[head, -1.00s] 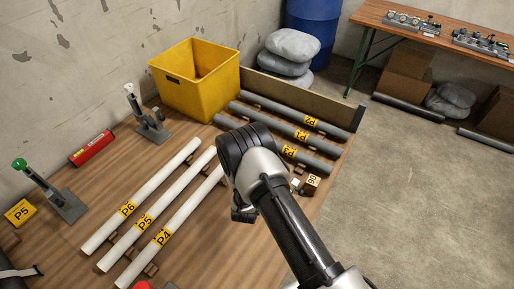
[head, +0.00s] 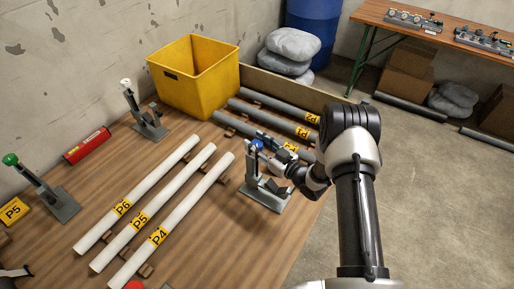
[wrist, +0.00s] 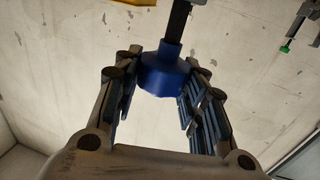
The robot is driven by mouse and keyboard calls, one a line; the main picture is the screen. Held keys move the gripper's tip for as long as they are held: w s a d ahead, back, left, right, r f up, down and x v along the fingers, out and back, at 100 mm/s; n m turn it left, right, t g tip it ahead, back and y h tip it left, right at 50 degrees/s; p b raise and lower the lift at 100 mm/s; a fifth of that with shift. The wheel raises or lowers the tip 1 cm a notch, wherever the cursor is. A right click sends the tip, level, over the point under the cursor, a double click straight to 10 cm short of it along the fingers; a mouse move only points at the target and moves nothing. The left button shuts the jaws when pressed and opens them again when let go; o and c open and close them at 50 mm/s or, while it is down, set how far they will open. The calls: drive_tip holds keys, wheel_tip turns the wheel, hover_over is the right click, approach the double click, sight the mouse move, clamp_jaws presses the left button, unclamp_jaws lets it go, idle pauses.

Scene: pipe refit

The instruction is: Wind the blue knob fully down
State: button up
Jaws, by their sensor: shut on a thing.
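The blue knob (head: 257,145) tops a grey clamp stand (head: 268,194) to the right of the white pipes in the head view. In the wrist view the blue knob (wrist: 165,75) sits between my fingers, with a dark spindle (wrist: 179,22) running from it. My gripper (head: 264,143) reaches in from the right and is shut on the knob. It also shows in the wrist view (wrist: 160,95), one finger on each side. My fingers partly hide the knob in the head view.
White pipes (head: 180,205) lie left of the stand, and grey pipes (head: 273,120) lie behind it. A yellow crate (head: 195,80) stands at the back. Stands with a white knob (head: 126,84) and a green knob (head: 10,159) are at the left, near a red cylinder (head: 87,145).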

drive_tip(key=n+g+y, duration=0.1)
drive_tip(key=g, duration=0.1)
drive_tip(key=n+g+y+b, duration=0.1)
drive_tip(key=n+g+y, duration=0.1)
drive_tip(key=shift+w+d+n+g+b, duration=0.1)
drive_tip(key=shift+n+g+b, duration=0.2)
drive_tip(key=shift+n+g+y, duration=1)
drive_tip(key=shift+n+g, duration=0.7)
drive_tip(key=shift+g, duration=0.8)
drive_tip(key=shift+r+g, duration=0.1)
drive_tip(key=shift+g, duration=0.2)
drive_tip(key=o, duration=1.1)
drive_tip(key=s+d, duration=0.2)
drive_tip(key=d, duration=0.9)
drive_tip(key=shift+d, duration=0.3)
drive_tip(key=shift+w, duration=0.1)
